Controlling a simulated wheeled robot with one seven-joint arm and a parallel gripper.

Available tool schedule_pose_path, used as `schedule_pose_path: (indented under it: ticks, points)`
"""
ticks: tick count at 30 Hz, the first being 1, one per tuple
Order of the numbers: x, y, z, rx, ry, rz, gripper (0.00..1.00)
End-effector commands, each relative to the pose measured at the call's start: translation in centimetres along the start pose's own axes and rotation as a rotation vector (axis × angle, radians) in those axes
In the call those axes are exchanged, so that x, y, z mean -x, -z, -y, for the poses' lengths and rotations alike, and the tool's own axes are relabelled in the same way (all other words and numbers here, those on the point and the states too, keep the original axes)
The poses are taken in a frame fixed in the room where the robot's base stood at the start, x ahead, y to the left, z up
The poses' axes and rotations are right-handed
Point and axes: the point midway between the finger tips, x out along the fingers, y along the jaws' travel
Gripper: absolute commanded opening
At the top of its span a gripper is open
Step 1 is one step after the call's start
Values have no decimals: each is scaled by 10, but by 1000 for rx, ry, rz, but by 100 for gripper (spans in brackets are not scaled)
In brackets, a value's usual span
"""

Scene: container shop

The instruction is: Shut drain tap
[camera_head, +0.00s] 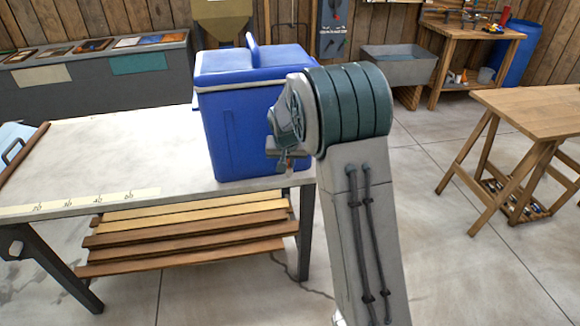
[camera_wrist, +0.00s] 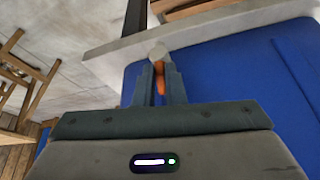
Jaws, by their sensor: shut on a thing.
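A blue cooler (camera_head: 235,130) with a raised handle on its lid stands upright at the right end of the pale table. Its blue side fills the right of the wrist view (camera_wrist: 240,90). The drain tap (camera_wrist: 158,51) has a round grey end and an orange lever (camera_wrist: 159,69). My gripper (camera_wrist: 159,82) is shut on the lever, with its two fingers on either side of it, close beside the cooler wall. In the head view my arm hides most of the gripper and the tap. How far the lever is turned is hard to tell.
The table (camera_head: 110,150) has a marked strip (camera_head: 80,202) along its front edge and is mostly bare left of the cooler. Wooden boards (camera_head: 185,236) lie on the shelf below. A wooden table (camera_head: 535,108) stands at right, with open floor between.

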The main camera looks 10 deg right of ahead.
Motion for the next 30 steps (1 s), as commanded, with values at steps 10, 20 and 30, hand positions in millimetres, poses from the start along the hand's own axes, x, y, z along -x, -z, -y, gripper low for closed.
schedule_pose_path:
  ticks: [10,20,30]
  points:
    - [-1,1,10,-289,-121,-3,0]
    - [-1,4,15,-498,-208,-1,0]
    - [-2,5,17,-592,-244,0,0]
